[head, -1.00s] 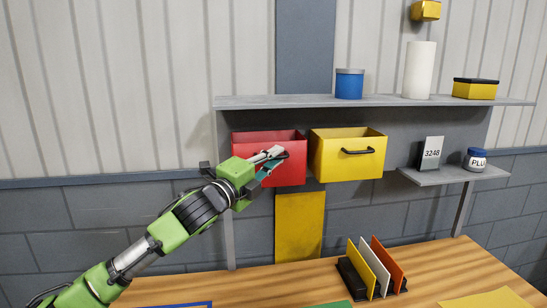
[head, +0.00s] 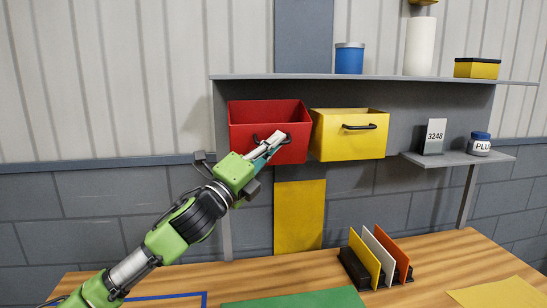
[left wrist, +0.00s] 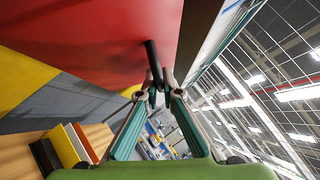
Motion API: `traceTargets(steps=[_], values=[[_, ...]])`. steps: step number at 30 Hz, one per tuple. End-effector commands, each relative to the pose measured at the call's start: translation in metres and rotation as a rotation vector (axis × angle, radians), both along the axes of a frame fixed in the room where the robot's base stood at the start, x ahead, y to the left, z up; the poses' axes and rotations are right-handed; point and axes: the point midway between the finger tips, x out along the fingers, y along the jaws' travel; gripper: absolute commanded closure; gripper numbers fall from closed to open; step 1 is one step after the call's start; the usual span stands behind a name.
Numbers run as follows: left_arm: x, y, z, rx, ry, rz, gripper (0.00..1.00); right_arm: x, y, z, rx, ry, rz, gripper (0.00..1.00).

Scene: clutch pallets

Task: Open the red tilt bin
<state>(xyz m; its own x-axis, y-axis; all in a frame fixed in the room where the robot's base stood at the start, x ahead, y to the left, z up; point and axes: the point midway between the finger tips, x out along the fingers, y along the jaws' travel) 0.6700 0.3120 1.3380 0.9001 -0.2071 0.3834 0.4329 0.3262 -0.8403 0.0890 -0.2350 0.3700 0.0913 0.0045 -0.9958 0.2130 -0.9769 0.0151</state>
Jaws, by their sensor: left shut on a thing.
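The red tilt bin (head: 245,132) hangs under the grey shelf, left of the yellow bin. It is tilted out, with its open top and inside showing. My left gripper (head: 277,141) is at the bin's front, shut on its dark handle (head: 258,140). In the left wrist view the black handle (left wrist: 152,62) runs between the fingertips (left wrist: 160,88), against the red front (left wrist: 95,35). The fingers hide part of the handle in the head view. My right gripper is in neither view.
The yellow bin (head: 335,140) beside it is also tilted out. A blue canister (head: 349,60), a white cylinder (head: 420,48) and a yellow box (head: 477,68) stand on the shelf (head: 300,77). A file rack (head: 352,268) stands on the wooden table (head: 240,281).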

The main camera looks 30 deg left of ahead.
Motion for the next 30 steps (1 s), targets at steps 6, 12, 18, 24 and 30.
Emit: traceTargets(steps=[6,12,18,24,30], values=[[-0.006,-0.005,-0.016,0.069,-0.092,0.001,1.0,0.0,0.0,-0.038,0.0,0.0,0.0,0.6],[-0.009,-0.007,-0.017,0.106,-0.14,0.0,1.0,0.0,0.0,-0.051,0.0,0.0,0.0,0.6],[-0.01,-0.007,-0.016,0.119,-0.157,0.002,1.0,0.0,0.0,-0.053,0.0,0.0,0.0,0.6],[-0.01,-0.007,-0.015,0.12,-0.158,0.002,1.0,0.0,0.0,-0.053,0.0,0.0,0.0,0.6],[-0.01,-0.007,-0.015,0.12,-0.158,0.002,0.86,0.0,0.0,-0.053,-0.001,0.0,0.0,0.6]])
